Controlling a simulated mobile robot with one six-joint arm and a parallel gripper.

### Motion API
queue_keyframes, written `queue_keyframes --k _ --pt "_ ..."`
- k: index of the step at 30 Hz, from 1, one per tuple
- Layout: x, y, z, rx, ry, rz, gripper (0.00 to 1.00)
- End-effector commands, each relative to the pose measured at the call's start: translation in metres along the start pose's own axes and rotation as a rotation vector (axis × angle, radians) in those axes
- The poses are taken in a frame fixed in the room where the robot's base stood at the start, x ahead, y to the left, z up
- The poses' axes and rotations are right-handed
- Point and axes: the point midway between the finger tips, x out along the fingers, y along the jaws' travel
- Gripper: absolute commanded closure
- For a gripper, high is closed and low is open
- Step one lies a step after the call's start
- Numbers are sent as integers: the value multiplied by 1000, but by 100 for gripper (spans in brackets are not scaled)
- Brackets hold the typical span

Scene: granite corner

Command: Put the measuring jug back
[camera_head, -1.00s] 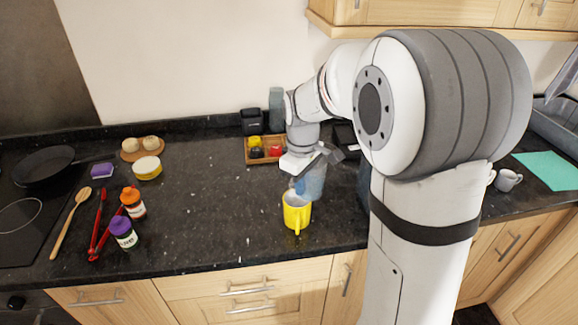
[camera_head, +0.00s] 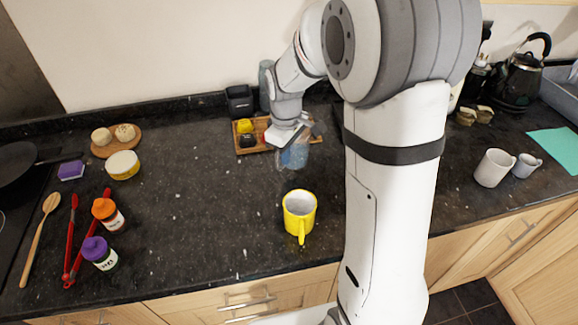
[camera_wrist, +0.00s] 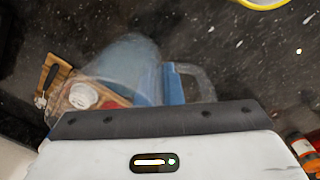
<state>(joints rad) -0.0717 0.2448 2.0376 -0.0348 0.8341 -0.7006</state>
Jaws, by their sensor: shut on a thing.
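The measuring jug (camera_head: 294,155) is a clear, bluish vessel below my gripper (camera_head: 287,138), in front of the wooden tray. My gripper is shut on it; the fingers are mostly hidden behind the wrist. In the wrist view the jug (camera_wrist: 135,65) shows blurred beyond the gripper's edge, with its clear handle to the right. The frames do not show clearly whether its base touches the counter.
A wooden tray (camera_head: 254,149) with small items lies just behind the jug. A yellow mug (camera_head: 299,212) stands in front. Two pale mugs (camera_head: 494,168) stand at the right. Jars (camera_head: 101,252) and tongs are at the left. The counter left of the jug is clear.

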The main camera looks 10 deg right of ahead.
Motion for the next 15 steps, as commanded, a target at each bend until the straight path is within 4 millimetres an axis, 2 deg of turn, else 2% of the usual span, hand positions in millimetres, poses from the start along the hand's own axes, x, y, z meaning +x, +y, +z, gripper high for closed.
queue_keyframes --k 12,15 --pt "50 -1 2 5 -1 -1 100" --pt "54 0 2 5 0 0 100"
